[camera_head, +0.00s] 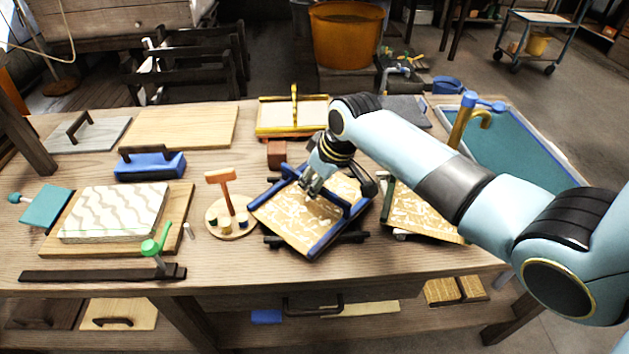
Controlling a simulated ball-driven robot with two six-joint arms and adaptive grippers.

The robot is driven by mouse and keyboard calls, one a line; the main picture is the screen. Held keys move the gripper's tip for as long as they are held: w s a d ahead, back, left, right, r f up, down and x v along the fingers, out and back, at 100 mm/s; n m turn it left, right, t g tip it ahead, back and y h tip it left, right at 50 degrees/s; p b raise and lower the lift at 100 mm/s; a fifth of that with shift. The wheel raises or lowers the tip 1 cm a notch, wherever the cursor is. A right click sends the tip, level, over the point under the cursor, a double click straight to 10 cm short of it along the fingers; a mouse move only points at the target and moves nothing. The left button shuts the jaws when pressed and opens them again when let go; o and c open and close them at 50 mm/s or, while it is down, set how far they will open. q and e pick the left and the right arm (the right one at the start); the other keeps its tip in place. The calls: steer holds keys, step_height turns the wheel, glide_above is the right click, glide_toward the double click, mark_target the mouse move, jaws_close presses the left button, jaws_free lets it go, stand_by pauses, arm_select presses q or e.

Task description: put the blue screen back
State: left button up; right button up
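The blue screen (290,222) is a blue-framed panel with a pale swirl pattern on tan. It lies at an angle in the middle of the bench, over dark bars that show at its near edge. My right gripper (311,190) comes down from the upper right over the screen's far part, beside its raised blue bar. Its fingers are small and partly against the screen, so I cannot tell whether they are open, shut or touching it. My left gripper is not in view.
A second patterned panel (425,215) lies just right, partly under my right arm. A round wooden stand (230,222) with an orange-brown T-shaped tool is close on the left. A teal-filled tub (515,150) stands right.

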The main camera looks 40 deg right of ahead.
steer(key=o, duration=0.4)
steer(key=shift+c, duration=0.2)
steer(key=shift+r, duration=0.1)
steer(key=shift+r, duration=0.3)
steer(key=p+v, duration=0.1)
steer(key=v, duration=1)
steer(key=shift+s+r, duration=0.3)
